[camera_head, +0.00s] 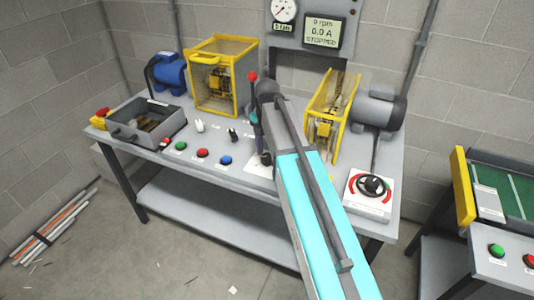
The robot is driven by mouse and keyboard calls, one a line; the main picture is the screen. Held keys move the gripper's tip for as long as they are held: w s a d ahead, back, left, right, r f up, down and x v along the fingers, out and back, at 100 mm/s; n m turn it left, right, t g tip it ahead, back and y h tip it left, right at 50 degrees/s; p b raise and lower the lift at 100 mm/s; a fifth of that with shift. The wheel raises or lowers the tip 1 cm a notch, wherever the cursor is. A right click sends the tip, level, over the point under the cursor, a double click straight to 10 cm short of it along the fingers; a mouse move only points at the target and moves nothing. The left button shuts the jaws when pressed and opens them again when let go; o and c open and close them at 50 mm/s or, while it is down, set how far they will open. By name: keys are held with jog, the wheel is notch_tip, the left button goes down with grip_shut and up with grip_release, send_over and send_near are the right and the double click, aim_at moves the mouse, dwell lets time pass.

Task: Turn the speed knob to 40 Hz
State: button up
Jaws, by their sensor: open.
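A dark part of what looks like my gripper (262,152) shows at the left edge of my arm, low over the bench. It is open; its fingertips are mostly hidden by my arm. The display (322,32) reads 0 rpm, 0.0 A, STOPPED.
Green (181,146), red (202,153) and blue (225,160) buttons line the bench front. A red-topped lever (252,76) stands close to my arm. Yellow guards (222,72) and (322,112) rise behind.

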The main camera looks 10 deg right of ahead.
jog(key=shift+f, duration=0.2)
jog(key=c, duration=1.1)
jog(key=shift+o, duration=0.2)
